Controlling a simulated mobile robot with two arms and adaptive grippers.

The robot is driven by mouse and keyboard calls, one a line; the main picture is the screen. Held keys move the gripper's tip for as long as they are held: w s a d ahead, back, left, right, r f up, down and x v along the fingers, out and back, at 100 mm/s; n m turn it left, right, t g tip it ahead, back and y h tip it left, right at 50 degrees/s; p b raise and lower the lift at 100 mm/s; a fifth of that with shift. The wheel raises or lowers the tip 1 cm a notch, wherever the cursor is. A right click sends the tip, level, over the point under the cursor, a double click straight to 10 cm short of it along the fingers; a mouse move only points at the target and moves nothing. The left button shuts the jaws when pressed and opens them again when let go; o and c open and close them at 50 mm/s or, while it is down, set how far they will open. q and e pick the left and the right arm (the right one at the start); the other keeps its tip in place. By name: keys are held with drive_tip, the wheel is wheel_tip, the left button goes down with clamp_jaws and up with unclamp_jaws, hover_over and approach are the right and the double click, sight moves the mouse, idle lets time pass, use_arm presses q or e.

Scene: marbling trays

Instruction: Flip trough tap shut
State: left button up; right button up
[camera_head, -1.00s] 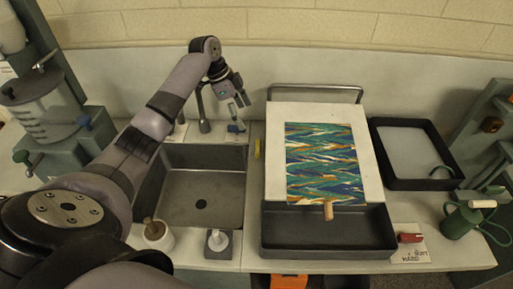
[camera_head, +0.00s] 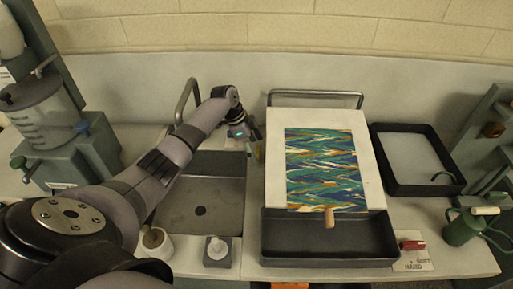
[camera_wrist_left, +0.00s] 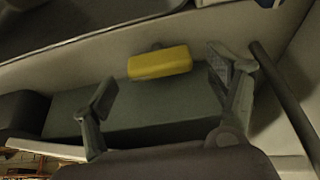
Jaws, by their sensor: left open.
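A yellow tap handle (camera_wrist_left: 160,62) shows in the left wrist view as a short block lying across the picture, beside a grey-green body. My left gripper (camera_wrist_left: 162,92) is open, with one finger on each side of the handle in the picture; the handle appears beyond the fingertips, and I see no clear contact. In the head view the same gripper (camera_head: 250,148) is low near the back right corner of the sink, left of the board with the marbled sheet. There the handle is mostly hidden behind the gripper. My right gripper is not in view.
The grey sink (camera_head: 178,212) lies under my left arm, with a bent spout (camera_head: 184,93) behind it. A dark trough (camera_head: 328,243) and the white board (camera_head: 277,165) stand close on the right. A white bottle (camera_head: 217,247) stands in front of the sink.

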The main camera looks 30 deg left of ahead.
use_arm(q)
drive_tip(key=shift+x, duration=0.85)
drive_tip(key=c, duration=1.2)
drive_tip(key=shift+o, duration=0.2)
